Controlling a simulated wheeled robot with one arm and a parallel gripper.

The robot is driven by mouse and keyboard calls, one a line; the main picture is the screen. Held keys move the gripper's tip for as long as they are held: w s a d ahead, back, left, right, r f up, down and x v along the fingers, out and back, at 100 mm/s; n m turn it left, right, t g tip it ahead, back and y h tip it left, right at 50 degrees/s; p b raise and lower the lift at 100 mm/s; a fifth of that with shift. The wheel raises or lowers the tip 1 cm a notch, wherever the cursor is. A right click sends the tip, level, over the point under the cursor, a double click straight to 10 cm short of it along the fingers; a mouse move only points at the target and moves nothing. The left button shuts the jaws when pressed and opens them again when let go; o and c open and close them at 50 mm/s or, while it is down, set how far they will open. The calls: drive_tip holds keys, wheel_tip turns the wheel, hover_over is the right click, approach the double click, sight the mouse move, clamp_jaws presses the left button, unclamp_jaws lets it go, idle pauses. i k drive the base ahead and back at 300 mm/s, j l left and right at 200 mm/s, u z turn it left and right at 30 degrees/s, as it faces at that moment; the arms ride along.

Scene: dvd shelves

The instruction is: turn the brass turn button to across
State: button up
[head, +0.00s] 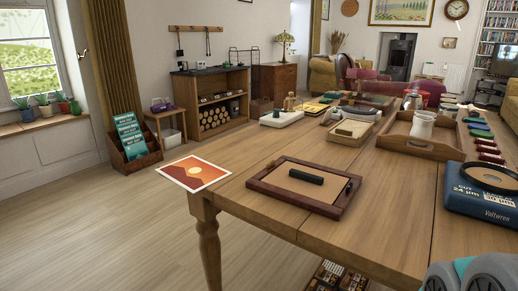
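A dark wooden frame (277,203) with a tan board (283,178) inside it lies flat on the near part of the table. A black bar (306,177) lies across the middle of the board. A small dark fitting (349,187) sits at the right side of the frame. It may be the turn button, but it is too small to tell its brass colour or which way it points. My gripper is not in view. Grey and teal rounded parts at the bottom right corner look like part of my arm.
The wooden table (250,185) has free room around the frame. An orange print (194,173) overhangs its left corner. A blue box (484,212) with a black ring stands at right. A wooden tray (407,147) with a metal pot (422,125) stands behind.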

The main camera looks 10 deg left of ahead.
sight(270, 164)
drive_tip(key=i+j+u, duration=0.1)
drive_tip(key=j, duration=0.25)
drive_tip(key=i+j, duration=0.25)
drive_tip(key=i+j+u, duration=0.15)
drive_tip(key=j, duration=0.75)
drive_tip(key=k, duration=0.05)
